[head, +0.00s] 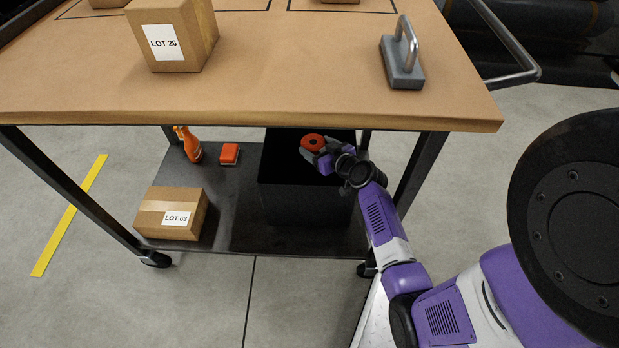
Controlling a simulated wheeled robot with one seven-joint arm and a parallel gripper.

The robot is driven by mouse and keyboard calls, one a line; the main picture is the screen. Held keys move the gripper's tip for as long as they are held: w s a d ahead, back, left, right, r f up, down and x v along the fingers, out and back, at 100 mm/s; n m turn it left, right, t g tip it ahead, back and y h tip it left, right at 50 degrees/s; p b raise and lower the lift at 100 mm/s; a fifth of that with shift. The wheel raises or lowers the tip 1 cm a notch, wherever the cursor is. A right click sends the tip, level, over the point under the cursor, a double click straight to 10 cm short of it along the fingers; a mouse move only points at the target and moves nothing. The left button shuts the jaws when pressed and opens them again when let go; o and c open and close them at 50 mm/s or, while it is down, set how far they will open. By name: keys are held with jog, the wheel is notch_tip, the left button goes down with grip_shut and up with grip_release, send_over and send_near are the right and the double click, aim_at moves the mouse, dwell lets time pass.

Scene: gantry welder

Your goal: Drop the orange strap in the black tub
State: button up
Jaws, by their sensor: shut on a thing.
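The orange strap (313,141) shows as a small round orange-red coil with a dark centre. My gripper (316,150) is shut on it and holds it above the black tub, under the tabletop. The black tub (305,205) stands on the right part of the cart's lower shelf. The strap overlaps the upper part of the tub in the picture. The tub's inside is too dark to make out, and my gripper covers part of its right side.
The cart's wooden top (290,85) hangs over the lower shelf (225,175). A spray bottle (188,144), a small orange block (229,154) and the LOT 63 box (172,213) stand left of the tub. A cart leg (420,170) is right of my gripper.

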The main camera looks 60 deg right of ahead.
jog(key=o, duration=1.6)
jog(key=shift+r, duration=0.1)
notch_tip(320, 180, up, 20)
jog(key=p, duration=0.7)
